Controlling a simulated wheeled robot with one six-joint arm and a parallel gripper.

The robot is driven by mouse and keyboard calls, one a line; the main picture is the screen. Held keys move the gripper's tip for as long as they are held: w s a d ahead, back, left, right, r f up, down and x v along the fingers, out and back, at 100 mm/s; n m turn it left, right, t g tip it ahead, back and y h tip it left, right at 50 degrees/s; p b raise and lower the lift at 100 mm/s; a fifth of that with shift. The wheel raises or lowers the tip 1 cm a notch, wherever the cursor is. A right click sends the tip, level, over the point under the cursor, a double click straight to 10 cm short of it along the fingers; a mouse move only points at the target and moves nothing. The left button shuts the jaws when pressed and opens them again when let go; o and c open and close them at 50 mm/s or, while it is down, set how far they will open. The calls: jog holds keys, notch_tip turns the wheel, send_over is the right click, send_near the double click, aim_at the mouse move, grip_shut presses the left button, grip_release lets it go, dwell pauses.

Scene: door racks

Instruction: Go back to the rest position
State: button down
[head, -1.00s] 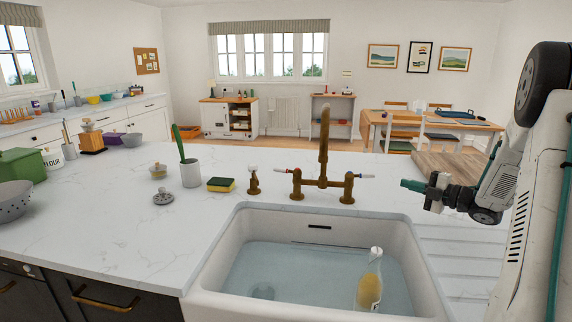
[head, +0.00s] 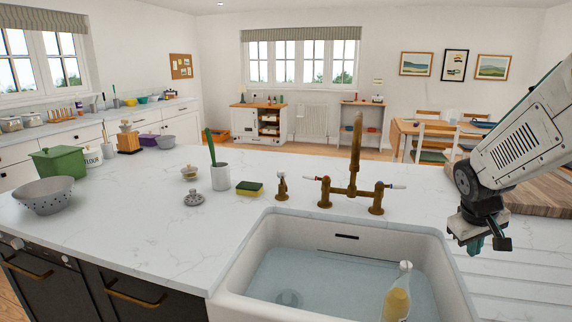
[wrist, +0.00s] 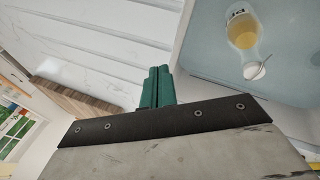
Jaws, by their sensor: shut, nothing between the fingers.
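My gripper (head: 487,244) hangs pointing down over the grooved drainer to the right of the sink in the head view. In the wrist view its green fingers (wrist: 157,88) are pressed together with nothing between them. My arm reaches in from the right edge of the head view. The gripper is apart from the sink and from the bottle in it.
A white sink (head: 225,293) holds water and a bottle of yellow liquid (head: 397,295), also in the wrist view (wrist: 243,32). A brass tap (head: 353,165) stands behind it. A wooden board (head: 540,194) lies behind my gripper.

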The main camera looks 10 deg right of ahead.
jog(key=s+a+r+y, duration=0.1)
jog(key=s+a+r, duration=0.1)
jog(key=s+a, duration=0.3)
jog(key=s+a+r+y, duration=0.1)
jog(key=s+a, duration=0.4)
jog(key=a, duration=0.7)
jog(key=s+a+r+n+y, duration=0.1)
jog(key=s+a+r+y, duration=0.1)
jog(key=s+a+r, duration=0.2)
jog(key=s+a, duration=0.2)
jog(key=a, duration=0.2)
jog(key=shift+a, duration=0.3)
jog(key=shift+r, duration=0.1)
